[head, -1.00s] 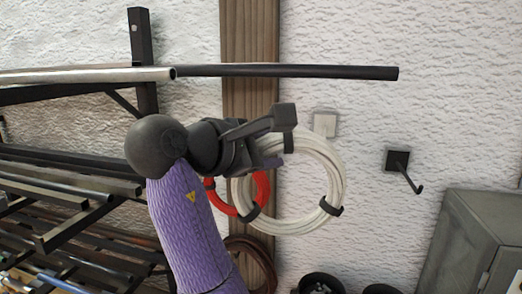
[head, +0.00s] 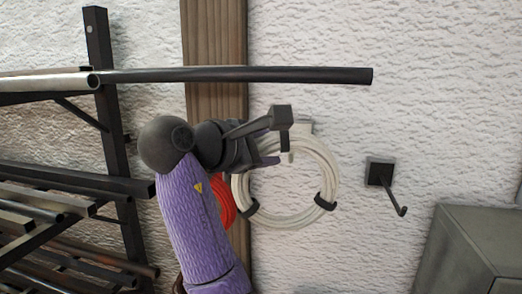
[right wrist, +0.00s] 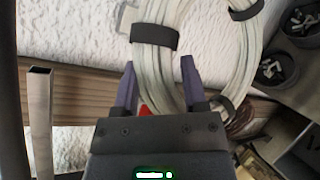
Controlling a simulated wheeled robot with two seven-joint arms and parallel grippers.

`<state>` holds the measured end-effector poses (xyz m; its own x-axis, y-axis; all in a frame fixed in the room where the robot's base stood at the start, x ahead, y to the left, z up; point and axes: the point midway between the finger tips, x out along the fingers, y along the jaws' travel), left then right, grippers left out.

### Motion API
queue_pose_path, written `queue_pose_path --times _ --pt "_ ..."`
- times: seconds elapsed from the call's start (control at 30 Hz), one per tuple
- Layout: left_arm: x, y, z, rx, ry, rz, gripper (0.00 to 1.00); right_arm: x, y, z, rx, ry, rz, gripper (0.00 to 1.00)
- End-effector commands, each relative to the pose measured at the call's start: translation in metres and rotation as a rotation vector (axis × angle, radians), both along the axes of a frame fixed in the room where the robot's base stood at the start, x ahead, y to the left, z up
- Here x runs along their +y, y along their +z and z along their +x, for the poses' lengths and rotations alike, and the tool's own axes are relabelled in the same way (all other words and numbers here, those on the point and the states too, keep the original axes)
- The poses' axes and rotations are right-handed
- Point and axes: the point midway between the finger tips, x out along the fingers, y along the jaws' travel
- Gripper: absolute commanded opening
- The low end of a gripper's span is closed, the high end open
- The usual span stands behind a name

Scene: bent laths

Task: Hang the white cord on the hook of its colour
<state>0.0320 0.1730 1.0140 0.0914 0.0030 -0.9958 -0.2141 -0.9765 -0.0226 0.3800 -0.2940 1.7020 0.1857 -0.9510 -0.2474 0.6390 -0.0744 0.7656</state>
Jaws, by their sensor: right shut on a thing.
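The white cord (head: 333,174) is a round coil with black ties, hanging upright from my right gripper (head: 279,148) in front of the wall. The right gripper is shut on the top of the coil; in the right wrist view, the white cord (right wrist: 160,68) passes between the fingers of the gripper (right wrist: 158,88). The white hook (head: 304,127) shows as a pale plate on the wall just behind the top of the coil. Its arm is mostly hidden, so I cannot tell whether the cord touches it. My left gripper is not in view.
A black hook (head: 380,172) is on the wall to the right. A red cord (head: 223,199) is partly hidden behind my arm. A rack (head: 98,60) with long bars stands left, one dark bar (head: 250,75) reaching above my gripper. A grey cabinet (head: 463,255) stands lower right.

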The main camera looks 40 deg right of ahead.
Motion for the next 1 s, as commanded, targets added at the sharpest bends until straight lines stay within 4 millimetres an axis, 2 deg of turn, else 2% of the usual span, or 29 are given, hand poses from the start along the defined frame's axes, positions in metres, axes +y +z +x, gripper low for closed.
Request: queue_pose_path --times 0.87,1.0 --pt "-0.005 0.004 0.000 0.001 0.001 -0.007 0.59 -0.054 -0.004 0.043 -0.001 -0.001 -0.003 0.00" --pt "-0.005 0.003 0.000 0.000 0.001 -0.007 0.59 -0.060 -0.013 0.048 0.001 0.000 -0.002 0.00"
